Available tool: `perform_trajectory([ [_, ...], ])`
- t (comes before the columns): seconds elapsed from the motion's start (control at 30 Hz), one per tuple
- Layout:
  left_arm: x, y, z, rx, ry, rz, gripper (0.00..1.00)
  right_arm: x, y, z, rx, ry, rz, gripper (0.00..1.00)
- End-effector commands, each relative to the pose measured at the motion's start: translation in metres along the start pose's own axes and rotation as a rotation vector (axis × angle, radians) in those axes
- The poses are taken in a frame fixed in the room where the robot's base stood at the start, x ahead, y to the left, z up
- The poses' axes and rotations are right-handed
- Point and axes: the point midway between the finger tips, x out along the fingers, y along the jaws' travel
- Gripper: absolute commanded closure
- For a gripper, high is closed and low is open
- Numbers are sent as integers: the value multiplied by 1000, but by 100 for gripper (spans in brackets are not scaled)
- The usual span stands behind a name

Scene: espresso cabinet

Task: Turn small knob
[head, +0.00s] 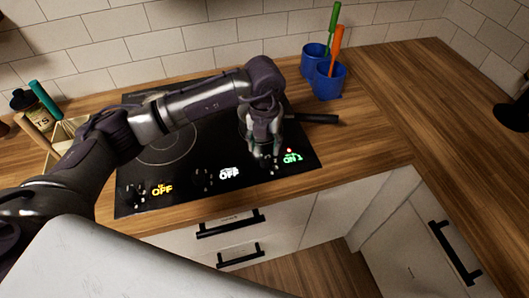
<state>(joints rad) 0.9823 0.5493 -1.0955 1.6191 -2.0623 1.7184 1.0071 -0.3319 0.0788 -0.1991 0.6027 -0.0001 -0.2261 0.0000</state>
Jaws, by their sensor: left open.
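A black cooktop (190,140) is set in the wooden counter, with a row of dark knobs along its front edge. The left knob (137,195) sits beside a yellow OFF label, and the middle knob (203,180) beside a white OFF label. The right knob (268,162) is beside a green ON label (292,157) and is partly hidden by my left gripper. My left gripper (267,152) is open and points down, right at this knob. I cannot tell whether its fingers touch it. My right gripper is not in view.
A dark handle (316,118) sticks out right of my gripper; what it belongs to is mostly hidden. Blue cups (329,82) with green- and orange-handled utensils stand at the back. A jar (24,101) is at the left. The counter on the right (440,110) is mostly clear.

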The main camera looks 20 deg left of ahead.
Motion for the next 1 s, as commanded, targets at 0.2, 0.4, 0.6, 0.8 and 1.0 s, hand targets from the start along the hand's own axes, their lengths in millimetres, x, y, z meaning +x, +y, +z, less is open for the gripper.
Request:
perform_trajectory([
  [0.2,39,0,-1,0,2,1,46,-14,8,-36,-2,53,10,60],
  [0.4,58,-1,0,1,0,-1,46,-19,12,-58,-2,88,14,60],
  [0.6,62,0,0,2,-1,-1,46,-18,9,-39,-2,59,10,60],
  [0.8,61,0,0,2,-1,-1,58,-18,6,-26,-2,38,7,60],
  [1.0,61,0,0,2,-1,-1,91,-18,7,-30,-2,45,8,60],
])
